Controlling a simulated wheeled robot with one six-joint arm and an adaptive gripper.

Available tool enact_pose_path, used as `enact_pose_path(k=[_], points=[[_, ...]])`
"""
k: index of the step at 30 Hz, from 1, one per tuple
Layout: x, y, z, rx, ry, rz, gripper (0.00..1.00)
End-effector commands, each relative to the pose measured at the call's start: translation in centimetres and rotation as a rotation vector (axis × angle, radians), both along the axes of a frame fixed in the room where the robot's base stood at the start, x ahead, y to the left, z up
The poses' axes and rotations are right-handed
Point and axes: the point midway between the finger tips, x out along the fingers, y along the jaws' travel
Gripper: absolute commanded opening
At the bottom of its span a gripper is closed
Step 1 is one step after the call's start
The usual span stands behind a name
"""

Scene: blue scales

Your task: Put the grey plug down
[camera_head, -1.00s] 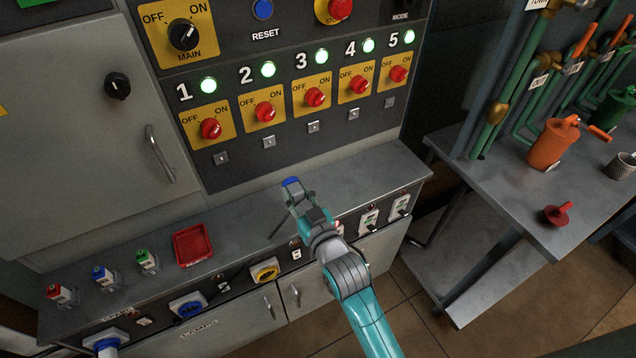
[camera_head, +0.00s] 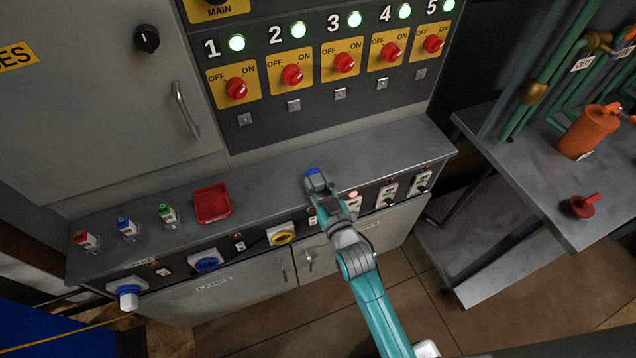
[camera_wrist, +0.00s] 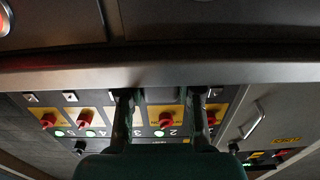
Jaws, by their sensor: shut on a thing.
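My gripper (camera_head: 314,178) is over the grey bench top (camera_head: 262,180), near its front edge and right of the red tray. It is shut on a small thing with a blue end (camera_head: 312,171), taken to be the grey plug. The fingers hide most of it, so its grey body is not clear in the head view. I cannot tell whether it touches the bench top. In the wrist view my two dark fingers (camera_wrist: 161,100) stand apart, and what is between them is too dark to make out.
A red tray (camera_head: 212,219) and small red, blue and green-topped units (camera_head: 125,229) stand on the bench's left. Sockets line its front, including a yellow one (camera_head: 281,235). The switch panel (camera_head: 330,75) rises behind. Bench top right of my gripper is clear.

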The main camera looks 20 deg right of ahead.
Motion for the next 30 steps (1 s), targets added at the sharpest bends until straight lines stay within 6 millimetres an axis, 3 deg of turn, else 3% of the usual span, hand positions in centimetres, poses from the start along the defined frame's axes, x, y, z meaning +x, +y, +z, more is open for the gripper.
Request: enact_pose_path(k=[5,6,9,20,26,30], points=[[0.0,0.0,-0.2,0.0,0.0,0.0,0.0],[0.0,0.0,-0.3,0.0,0.001,0.0,0.37],[0.0,0.0,-0.2,0.0,0.001,0.0,0.59],[0.0,0.0,0.1,0.0,-0.001,0.0,0.59],[-2.2,0.0,-0.1,0.0,0.002,0.0,0.59],[-4.6,0.0,-0.1,0.0,0.003,0.0,0.59]])
